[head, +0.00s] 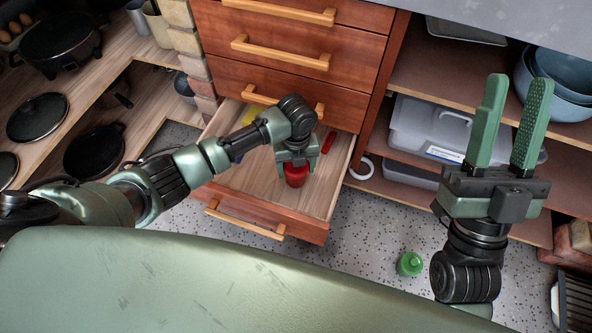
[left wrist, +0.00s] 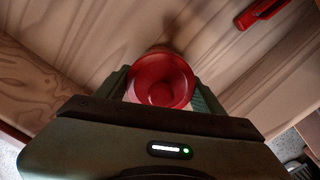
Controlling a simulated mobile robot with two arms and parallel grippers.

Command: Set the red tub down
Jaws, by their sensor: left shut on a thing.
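The red tub (head: 296,176) is in my left gripper (head: 296,164), over the open wooden drawer (head: 262,190). In the left wrist view the tub (left wrist: 161,82) sits between the two green fingers of my left gripper (left wrist: 162,95), its round open mouth facing the camera. Wood lies close beyond it; I cannot tell whether the tub touches the drawer floor. My right gripper (head: 514,125) is raised at the right, its fingers apart and empty.
A red object (head: 329,142) lies in the drawer, and it shows in the left wrist view (left wrist: 262,12). A yellow item (head: 250,117) lies near the drawer's back. A green bottle (head: 410,263) stands on the speckled floor. Shelves at right hold a clear bin (head: 425,128) and blue bowls (head: 560,85).

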